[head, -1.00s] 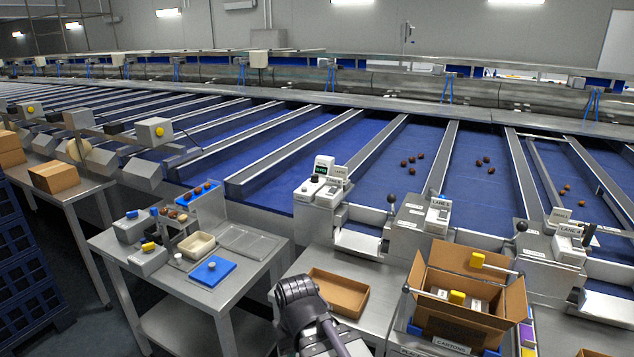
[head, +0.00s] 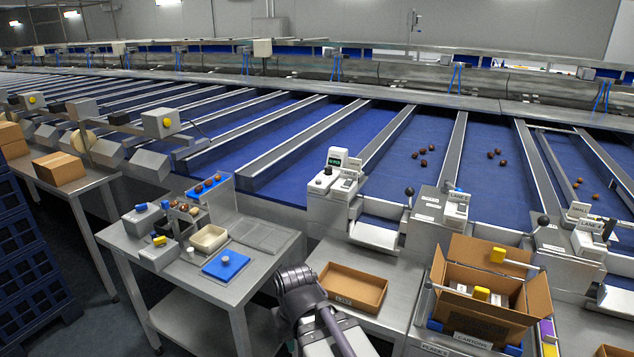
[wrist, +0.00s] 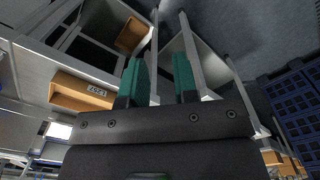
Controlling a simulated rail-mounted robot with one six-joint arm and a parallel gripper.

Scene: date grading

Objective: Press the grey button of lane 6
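Several lane control boxes stand along the front of the blue sorting lanes in the head view. The nearest one (head: 335,180) has a small dark display with green figures and a label plate beside it. Another box (head: 443,210) stands to its right, with a dark ball-topped lever. A third box (head: 575,238) is at the far right. The lane labels are too small to read surely, and I cannot single out a grey button of lane 6. My gripper (wrist: 159,78) shows two teal fingers apart in the wrist view, with nothing between them. It is clear of the boxes.
A steel table (head: 275,262) at centre left holds a blue board (head: 214,268), a cream tray (head: 209,250) and small devices. A shallow brown tray (head: 375,301) and an open carton (head: 540,303) stand in front of the boxes. Blue crates (head: 22,290) are at left.

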